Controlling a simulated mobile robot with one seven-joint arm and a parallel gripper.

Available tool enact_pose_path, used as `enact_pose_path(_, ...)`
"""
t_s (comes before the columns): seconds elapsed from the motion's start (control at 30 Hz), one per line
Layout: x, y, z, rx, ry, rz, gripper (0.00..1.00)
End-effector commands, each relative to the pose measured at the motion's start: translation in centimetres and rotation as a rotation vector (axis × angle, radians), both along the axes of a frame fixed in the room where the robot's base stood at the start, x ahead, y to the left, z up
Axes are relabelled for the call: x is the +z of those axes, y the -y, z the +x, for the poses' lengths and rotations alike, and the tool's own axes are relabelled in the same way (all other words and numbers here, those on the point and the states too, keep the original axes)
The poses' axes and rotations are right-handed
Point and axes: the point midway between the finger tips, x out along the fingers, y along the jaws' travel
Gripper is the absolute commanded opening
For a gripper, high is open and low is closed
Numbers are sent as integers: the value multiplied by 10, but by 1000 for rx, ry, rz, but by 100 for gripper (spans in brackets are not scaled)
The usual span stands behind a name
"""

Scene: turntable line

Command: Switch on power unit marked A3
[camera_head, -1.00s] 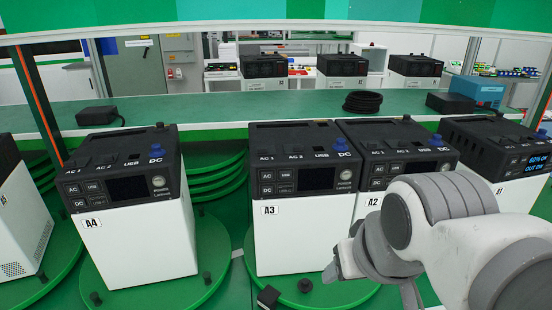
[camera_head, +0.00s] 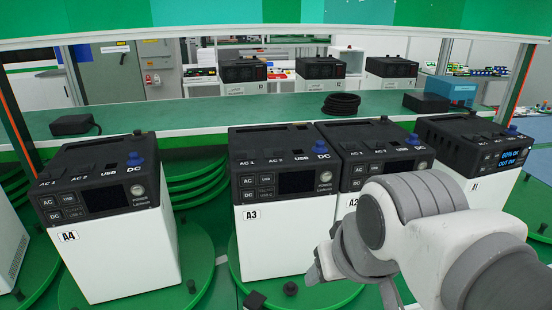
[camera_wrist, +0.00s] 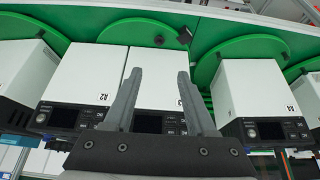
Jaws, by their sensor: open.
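Power unit A3 (camera_head: 283,243) is a white box with a black top panel on a green turntable (camera_head: 346,296), between A4 and A2. Its display (camera_head: 297,182) is dark, and a round POWER button (camera_head: 326,177) sits on the panel's right. My gripper (camera_head: 318,266) is low in front of A3's right side, its fingers partly hidden by my arm. In the wrist view, upside down, my gripper (camera_wrist: 159,73) is open and empty, its fingers in front of the middle unit (camera_wrist: 156,88). That unit's dark display (camera_wrist: 147,124) shows between the fingers.
Unit A4 (camera_head: 120,254) stands left; A2 (camera_head: 345,205) is close beside A3, partly behind my arm. Unit A1 (camera_head: 456,187), far right, has a lit display. A green bench (camera_head: 230,114) with a black cable coil (camera_head: 341,104) runs behind.

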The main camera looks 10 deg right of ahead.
Motion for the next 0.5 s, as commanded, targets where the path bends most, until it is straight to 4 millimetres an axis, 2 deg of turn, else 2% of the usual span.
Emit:
enact_pose_path(0.23, 0, 0, 0, 0, 0, 0, 55)
enact_pose_path(0.5, 0, 0, 0, 0, 0, 0, 6)
